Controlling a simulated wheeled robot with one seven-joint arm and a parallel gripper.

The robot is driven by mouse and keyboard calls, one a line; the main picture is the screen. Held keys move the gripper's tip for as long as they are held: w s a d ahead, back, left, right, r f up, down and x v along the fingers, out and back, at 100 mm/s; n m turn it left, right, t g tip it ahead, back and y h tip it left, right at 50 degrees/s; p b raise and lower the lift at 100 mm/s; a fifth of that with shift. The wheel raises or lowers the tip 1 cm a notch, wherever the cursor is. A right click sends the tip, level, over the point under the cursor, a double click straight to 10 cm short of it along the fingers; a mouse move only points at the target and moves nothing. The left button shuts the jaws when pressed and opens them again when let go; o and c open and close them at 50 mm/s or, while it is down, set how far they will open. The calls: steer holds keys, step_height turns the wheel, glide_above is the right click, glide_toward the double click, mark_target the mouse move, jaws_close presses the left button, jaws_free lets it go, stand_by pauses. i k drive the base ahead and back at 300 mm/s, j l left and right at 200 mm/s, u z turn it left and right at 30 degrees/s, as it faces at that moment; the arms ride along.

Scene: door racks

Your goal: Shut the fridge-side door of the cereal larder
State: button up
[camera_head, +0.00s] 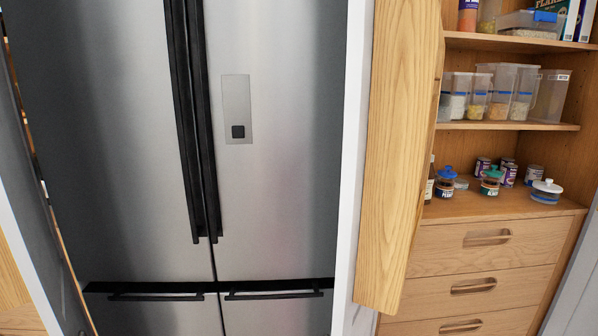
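The cereal larder (510,127) is a wooden cupboard at the right, its shelves in plain view. Its fridge-side door (395,150) is a tall wooden panel on the larder's left, standing open beside the fridge and seen at a slant. The door's lower end shows near the drawers; its top runs out of the picture. My gripper is not in view.
A steel fridge (275,190) with long black handles fills the left and middle. Clear food boxes (490,92) and several jars and tins (490,180) stand on the shelves. Wooden drawers (480,255) with cut-out handles lie below and look shut.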

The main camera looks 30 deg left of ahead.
mark_target(395, 50)
steer(key=k+j, duration=0.1)
steer(key=j, duration=0.25)
steer(key=k+j, duration=0.15)
steer(key=j, duration=0.2)
steer(key=k+j, duration=0.1)
steer(key=j, duration=0.25)
steer(key=k+j, duration=0.15)
steer(key=j, duration=0.2)
steer(key=k+j, duration=0.1)
steer(key=j, duration=0.25)
steer(key=j+z, duration=0.25)
steer(key=j, duration=0.2)
steer(key=k+j+z, duration=0.1)
steer(key=j+z, duration=0.2)
steer(key=j, duration=0.15)
steer(key=k+j+z, duration=0.1)
steer(key=j+z, duration=0.15)
steer(key=j, duration=0.2)
